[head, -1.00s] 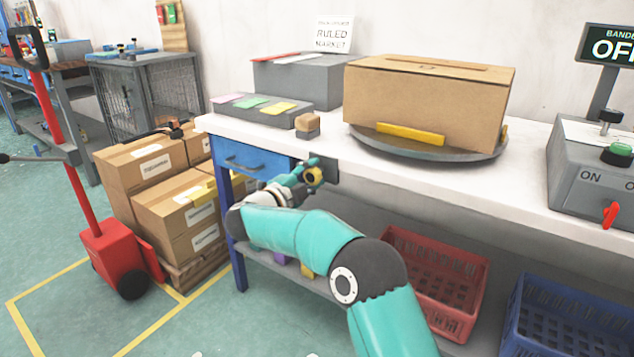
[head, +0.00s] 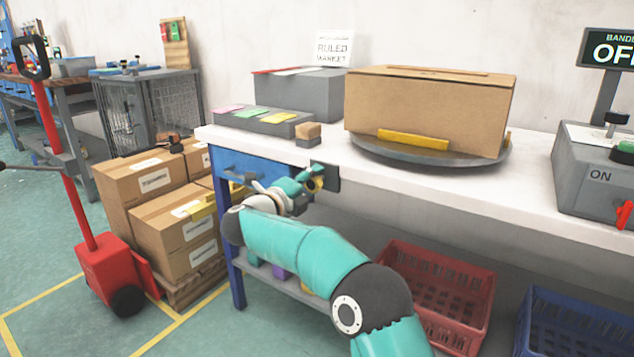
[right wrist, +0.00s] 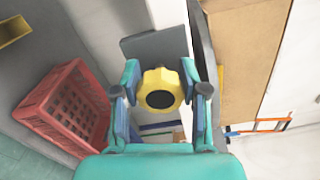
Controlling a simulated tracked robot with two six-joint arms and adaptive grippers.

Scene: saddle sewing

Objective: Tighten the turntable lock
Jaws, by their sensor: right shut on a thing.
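The turntable lock is a yellow lobed knob (right wrist: 160,90) with a dark centre, mounted on a dark plate (right wrist: 158,46) at the bench's front edge. My right gripper (right wrist: 160,92) is shut on the knob, one finger on each side of it. In the head view the right gripper (head: 312,182) is at the plate below the bench top, and its fingers partly cover the knob. The round grey turntable (head: 365,152) on the bench carries a large closed cardboard box (head: 430,108), held by yellow stops (head: 413,139). My left gripper is out of view.
A small brown block (head: 307,131) and a tray of coloured cards (head: 240,120) are on the bench to the left. A grey control box (head: 590,170) is at the right. Red (head: 455,290) and blue crates (head: 575,320) sit below. Stacked cartons (head: 150,190) stand left.

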